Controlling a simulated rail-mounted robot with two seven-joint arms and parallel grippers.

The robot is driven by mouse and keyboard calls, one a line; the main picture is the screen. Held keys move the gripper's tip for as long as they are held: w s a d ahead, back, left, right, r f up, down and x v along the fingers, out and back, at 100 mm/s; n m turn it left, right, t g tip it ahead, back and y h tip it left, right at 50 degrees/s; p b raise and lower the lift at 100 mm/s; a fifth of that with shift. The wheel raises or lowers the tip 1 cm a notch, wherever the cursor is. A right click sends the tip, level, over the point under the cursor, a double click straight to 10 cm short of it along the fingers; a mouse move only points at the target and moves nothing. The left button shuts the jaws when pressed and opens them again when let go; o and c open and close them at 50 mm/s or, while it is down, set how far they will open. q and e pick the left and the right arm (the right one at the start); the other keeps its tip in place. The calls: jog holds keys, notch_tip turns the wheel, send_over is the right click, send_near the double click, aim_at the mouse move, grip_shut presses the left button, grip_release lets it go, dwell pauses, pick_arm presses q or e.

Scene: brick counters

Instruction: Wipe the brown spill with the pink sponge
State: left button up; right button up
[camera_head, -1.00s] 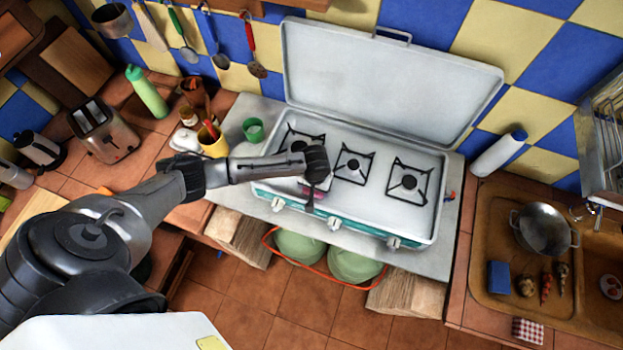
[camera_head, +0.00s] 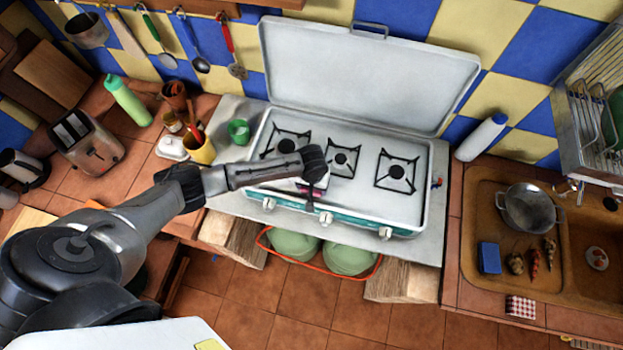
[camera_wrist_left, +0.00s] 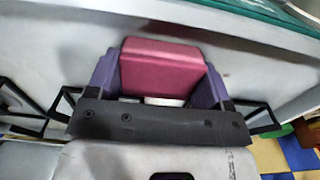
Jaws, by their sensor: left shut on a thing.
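The pink sponge (camera_wrist_left: 163,68) is held between the purple fingers of my left gripper (camera_wrist_left: 160,85) in the left wrist view. In the head view, my left gripper (camera_head: 312,187) points down at the front edge of the white stove (camera_head: 410,215), in front of the left and middle burners. Only a small pink bit of the sponge (camera_head: 309,189) shows there. I cannot tell whether the sponge touches the surface. No brown spill can be made out clearly; my arm and gripper hide part of the stove. My right gripper is out of view.
Black burner grates (camera_head: 397,171) stand on the stove top, and its white lid (camera_head: 360,75) is raised behind. A green cup (camera_head: 238,131) and a yellow cup (camera_head: 201,150) stand left of the stove. A brown sink (camera_head: 480,210) is at the right.

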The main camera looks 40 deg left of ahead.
pick_arm(q)
jog(key=shift+s+a+p, duration=0.4)
jog(key=shift+a+p, duration=0.1)
jog(key=shift+a, duration=0.25)
jog(key=shift+s+a+p, duration=0.35)
jog(key=shift+a+p, duration=0.1)
jog(key=shift+a, duration=0.25)
jog(key=shift+s+a+p, duration=0.3)
jog(key=shift+a+p, duration=0.1)
jog(key=shift+a, duration=0.25)
jog(key=shift+s+a+p, duration=0.3)
jog(key=shift+a+p, duration=0.1)
jog(key=shift+a, duration=0.2)
jog(key=shift+d, duration=0.15)
jog(key=shift+w+d, duration=0.15)
jog(key=shift+w+d+r+p, duration=0.1)
jog(key=shift+w+d+p, duration=0.25)
jog(key=shift+d, duration=0.4)
jog(key=shift+w+d+p, duration=0.1)
jog(key=shift+w+d, duration=0.3)
jog(key=shift+d, duration=0.35)
jog(key=shift+w+d, duration=0.2)
jog(key=shift+d, duration=0.3)
jog(key=shift+w+d, duration=0.2)
jog(key=shift+d, duration=0.25)
jog(key=shift+a, duration=0.1)
